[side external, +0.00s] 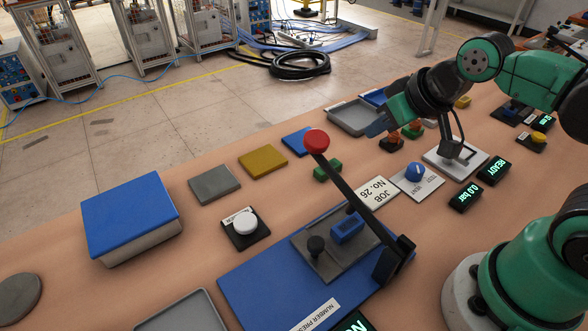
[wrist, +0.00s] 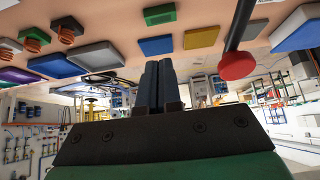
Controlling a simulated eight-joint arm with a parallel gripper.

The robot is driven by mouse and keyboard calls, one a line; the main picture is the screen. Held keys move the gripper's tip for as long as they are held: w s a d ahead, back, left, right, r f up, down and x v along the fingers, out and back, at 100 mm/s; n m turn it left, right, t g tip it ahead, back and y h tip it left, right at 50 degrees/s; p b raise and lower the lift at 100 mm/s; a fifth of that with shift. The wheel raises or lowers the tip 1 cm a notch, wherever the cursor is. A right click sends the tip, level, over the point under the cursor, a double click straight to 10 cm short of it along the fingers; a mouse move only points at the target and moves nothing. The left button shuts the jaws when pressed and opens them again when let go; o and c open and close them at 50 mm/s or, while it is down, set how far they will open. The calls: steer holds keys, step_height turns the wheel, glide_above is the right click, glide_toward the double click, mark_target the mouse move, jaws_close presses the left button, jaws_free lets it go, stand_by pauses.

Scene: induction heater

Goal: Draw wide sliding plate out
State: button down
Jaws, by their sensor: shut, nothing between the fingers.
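My gripper (side external: 376,127) is above the back part of the table, well apart from the grey plate. Its fingers (wrist: 158,85) are shut together and hold nothing.
A blue-topped box (side external: 130,215) stands at the left. Grey (side external: 215,184), yellow (side external: 263,162) and blue flat blocks lie along the far edge. A green block (side external: 327,170), a white plate with a handle (side external: 455,157) and a grey tray (side external: 353,118) are nearer my gripper.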

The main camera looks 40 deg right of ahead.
steer(key=c, duration=1.1)
jaws_free()
steer(key=o, duration=0.3)
steer(key=shift+r, duration=0.3)
steer(key=shift+o, duration=1.3)
step_height(320, 180, up, 5)
steer(key=shift+f, duration=0.1)
steer(key=n+g, duration=0.7)
steer(key=n, duration=1.6)
glide_above(316, 241)
step_height(316, 241, down, 9)
steer(key=shift+f, duration=3.1)
